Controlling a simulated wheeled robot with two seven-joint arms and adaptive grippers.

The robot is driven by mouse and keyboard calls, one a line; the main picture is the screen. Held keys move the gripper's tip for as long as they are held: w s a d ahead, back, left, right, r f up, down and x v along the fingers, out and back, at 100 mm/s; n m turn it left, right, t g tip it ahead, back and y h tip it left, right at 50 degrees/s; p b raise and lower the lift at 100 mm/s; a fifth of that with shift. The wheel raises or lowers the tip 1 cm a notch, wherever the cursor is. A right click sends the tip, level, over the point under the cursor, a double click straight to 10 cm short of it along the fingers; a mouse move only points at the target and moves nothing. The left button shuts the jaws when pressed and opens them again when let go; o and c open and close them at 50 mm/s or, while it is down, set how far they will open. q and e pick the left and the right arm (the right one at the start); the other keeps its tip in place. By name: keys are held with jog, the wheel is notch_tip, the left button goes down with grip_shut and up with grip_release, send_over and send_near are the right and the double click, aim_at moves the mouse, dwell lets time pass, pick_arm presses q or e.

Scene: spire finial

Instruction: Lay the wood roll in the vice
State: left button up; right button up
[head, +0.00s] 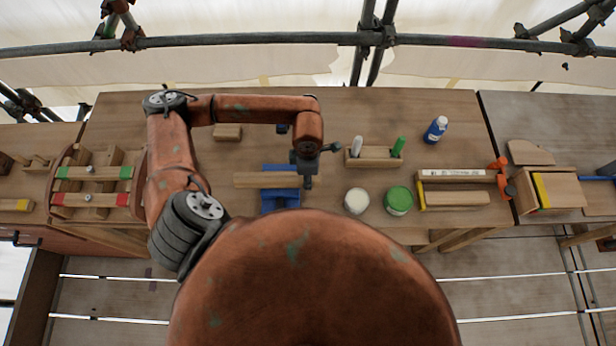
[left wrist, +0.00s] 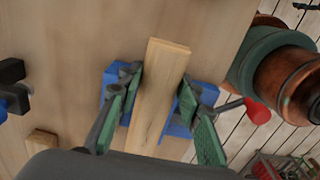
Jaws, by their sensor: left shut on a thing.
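The wood roll (head: 262,180), a pale straight bar, lies crosswise over the blue vice (head: 282,203) near the bench's front edge. In the left wrist view the wood roll (left wrist: 160,92) runs between my green-padded fingers, with the blue vice (left wrist: 112,76) behind it. My left gripper (head: 307,180) is at the bar's right end and shut on it; in the wrist view the left gripper (left wrist: 158,115) spans its width. Whether the bar touches the vice or is just above it I cannot tell. My right gripper is not in view.
A wooden holder (head: 374,162) with a white and a green marker stands right of the vice. A white-topped jar (head: 356,201), green-lidded jar (head: 399,200) and blue bottle (head: 435,130) are nearby. A small wood block (head: 228,132) lies behind. Clamped wood bars (head: 458,198) are farther right.

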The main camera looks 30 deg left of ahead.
pick_arm(q)
jog(key=shift+w+a+f, duration=0.2)
jog(key=shift+w+f, duration=0.25)
jog(key=shift+f, duration=0.15)
jog(key=shift+w+a+f, duration=0.2)
jog(key=shift+w+f, duration=0.25)
jog(key=shift+f, duration=0.15)
jog(key=shift+f+p, duration=0.45)
jog(key=shift+f, duration=1.05)
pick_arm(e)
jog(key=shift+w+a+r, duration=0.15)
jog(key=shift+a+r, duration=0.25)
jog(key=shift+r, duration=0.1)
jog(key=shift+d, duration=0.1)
pick_arm(q)
jog(key=o, duration=0.9)
jog(key=shift+f, duration=0.15)
jog(key=o, duration=0.5)
jog(key=shift+c, duration=0.2)
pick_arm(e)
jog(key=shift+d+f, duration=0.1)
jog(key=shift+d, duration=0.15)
